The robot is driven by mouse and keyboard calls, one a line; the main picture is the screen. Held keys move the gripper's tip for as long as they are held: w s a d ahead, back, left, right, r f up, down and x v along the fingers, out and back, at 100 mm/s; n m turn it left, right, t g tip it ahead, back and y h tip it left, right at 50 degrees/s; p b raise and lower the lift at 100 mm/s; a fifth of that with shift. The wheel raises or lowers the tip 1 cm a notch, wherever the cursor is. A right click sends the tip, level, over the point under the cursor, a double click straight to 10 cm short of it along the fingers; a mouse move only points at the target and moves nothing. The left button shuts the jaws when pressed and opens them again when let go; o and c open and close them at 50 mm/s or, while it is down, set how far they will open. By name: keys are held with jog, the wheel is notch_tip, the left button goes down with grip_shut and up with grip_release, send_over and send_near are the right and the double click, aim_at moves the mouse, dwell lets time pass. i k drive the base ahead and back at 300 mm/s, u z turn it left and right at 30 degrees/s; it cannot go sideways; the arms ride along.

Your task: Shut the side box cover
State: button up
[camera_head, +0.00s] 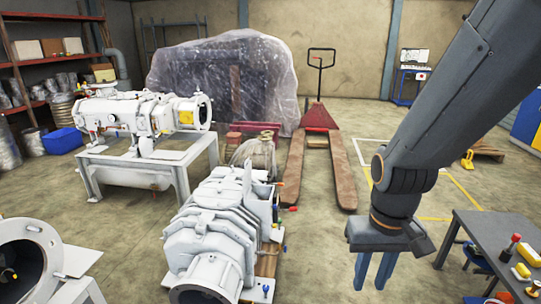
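A white screw vacuum pump (212,235) stands low in the front middle. A thin pale plate (248,175) sticks up near its far end; it may be the side box cover standing open, but it is too small to be sure. Small coloured parts show along the pump's right side. My gripper (372,286) hangs to the right of the pump, pointing down, clear of it. Its two blue fingers are apart with nothing between them.
A second white pump on a stand (150,115) is at the left. A red pallet jack (318,125) stands behind, its forks reaching forward. A dark table (475,230) with tools is at the right. Bare floor lies between the pump and my gripper.

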aim_at(246, 177)
jog(key=i, duration=1.65)
